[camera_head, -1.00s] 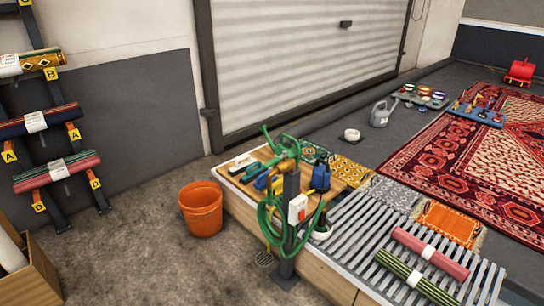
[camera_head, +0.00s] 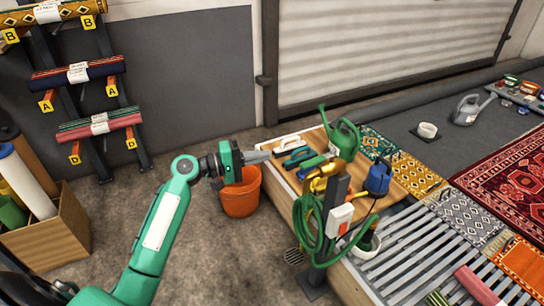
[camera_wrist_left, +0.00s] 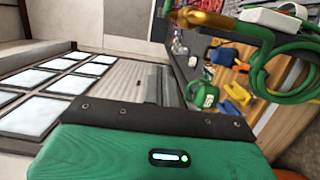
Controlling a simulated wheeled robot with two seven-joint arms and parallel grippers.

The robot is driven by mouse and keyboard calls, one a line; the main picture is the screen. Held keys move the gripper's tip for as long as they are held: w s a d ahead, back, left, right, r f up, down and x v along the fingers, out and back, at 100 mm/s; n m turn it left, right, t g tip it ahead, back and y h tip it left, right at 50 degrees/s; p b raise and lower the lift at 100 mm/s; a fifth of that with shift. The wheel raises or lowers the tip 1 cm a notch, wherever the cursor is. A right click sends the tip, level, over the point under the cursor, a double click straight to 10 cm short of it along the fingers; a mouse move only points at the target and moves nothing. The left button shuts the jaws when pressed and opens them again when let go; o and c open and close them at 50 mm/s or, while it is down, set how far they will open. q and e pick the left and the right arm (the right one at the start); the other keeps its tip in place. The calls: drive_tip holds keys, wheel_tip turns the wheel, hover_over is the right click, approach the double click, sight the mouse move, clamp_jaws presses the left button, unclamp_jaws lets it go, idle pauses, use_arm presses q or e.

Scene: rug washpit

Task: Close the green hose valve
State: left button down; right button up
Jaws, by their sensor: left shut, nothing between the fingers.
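The brass hose valve (camera_head: 322,180) sits at the top of a dark post (camera_head: 331,205), with a green hose (camera_head: 309,232) coiled below it. A green part shows just above the brass, but I cannot clearly make out the handle's angle. The valve also shows at the top of the left wrist view (camera_wrist_left: 202,18), with the hose beside it. My left gripper (camera_head: 262,156) is shut and empty, left of the valve and apart from it, above the orange bucket as seen. My right gripper is not in view.
An orange bucket (camera_head: 241,198) stands on the floor. A green watering can (camera_head: 344,140), a blue can (camera_head: 378,178) and brushes lie on the wooden bench behind the post. A white box (camera_head: 339,219) is on the post. A rug rack (camera_head: 82,90) stands left.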

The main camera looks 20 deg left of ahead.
sight(319, 158)
use_arm(q)
drive_tip(key=w+d, duration=0.3)
drive_tip(key=d, duration=0.6)
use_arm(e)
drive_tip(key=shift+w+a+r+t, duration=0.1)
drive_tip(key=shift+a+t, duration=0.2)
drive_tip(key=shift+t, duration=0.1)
use_arm(q)
drive_tip(key=shift+d, duration=0.15)
